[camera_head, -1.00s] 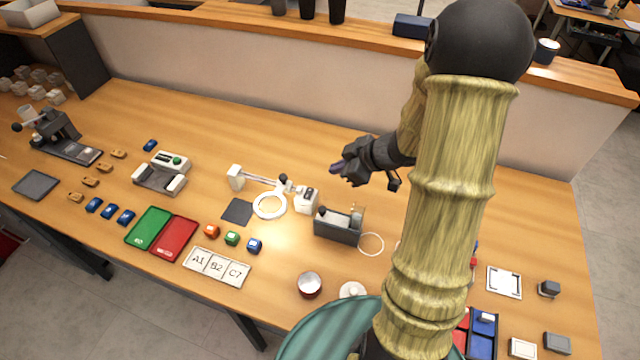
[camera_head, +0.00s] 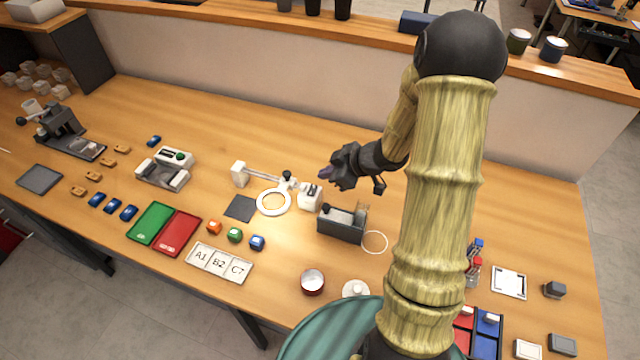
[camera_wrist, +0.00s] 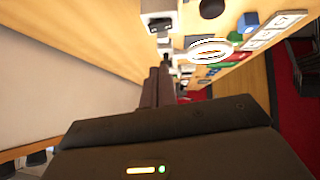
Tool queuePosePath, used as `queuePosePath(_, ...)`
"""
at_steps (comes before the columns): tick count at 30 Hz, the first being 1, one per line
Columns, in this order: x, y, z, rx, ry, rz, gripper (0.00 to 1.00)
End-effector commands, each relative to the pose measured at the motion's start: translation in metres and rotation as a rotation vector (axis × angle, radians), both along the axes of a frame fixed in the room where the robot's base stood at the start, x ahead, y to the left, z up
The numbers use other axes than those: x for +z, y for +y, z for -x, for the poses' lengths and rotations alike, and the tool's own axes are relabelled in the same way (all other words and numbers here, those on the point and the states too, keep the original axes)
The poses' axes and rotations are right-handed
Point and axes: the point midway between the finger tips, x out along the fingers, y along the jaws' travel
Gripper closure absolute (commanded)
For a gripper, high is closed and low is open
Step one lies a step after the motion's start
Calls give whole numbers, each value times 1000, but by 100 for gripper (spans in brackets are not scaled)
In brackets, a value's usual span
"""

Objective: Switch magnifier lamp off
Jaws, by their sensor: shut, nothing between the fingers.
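The magnifier lamp is a white ring (camera_head: 273,202) on a jointed arm, with a white base block (camera_head: 240,174) behind it to the left. The ring looks bright white, and it also shows in the wrist view (camera_wrist: 210,50). A small white box (camera_head: 310,196) with a dark part on top stands just right of the ring. What seems to be the same box (camera_wrist: 159,18) is at the top of the wrist view, showing a black switch-like part. My gripper (camera_head: 327,172) is shut and empty, above and just behind the box, apart from it.
A grey device (camera_head: 341,228) with a wire loop (camera_head: 375,242) stands right of the box. A dark square pad (camera_head: 240,208) and small coloured blocks (camera_head: 235,235) lie to the left and front. The table behind the lamp is clear up to the partition (camera_head: 220,70).

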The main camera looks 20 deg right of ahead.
Motion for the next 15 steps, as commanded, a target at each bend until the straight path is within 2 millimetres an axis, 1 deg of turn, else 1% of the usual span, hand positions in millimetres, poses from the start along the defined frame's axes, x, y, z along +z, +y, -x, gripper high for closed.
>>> queuePosePath(1, -8, 6, -4, 4, 3, -2, 100)
queuePosePath(6, -29, 22, -19, 3, 4, -2, 100)
queuePosePath(10, -49, 18, -21, 1, 4, -2, 100)
queuePosePath(15, -63, 18, -23, 3, 2, -1, 100)
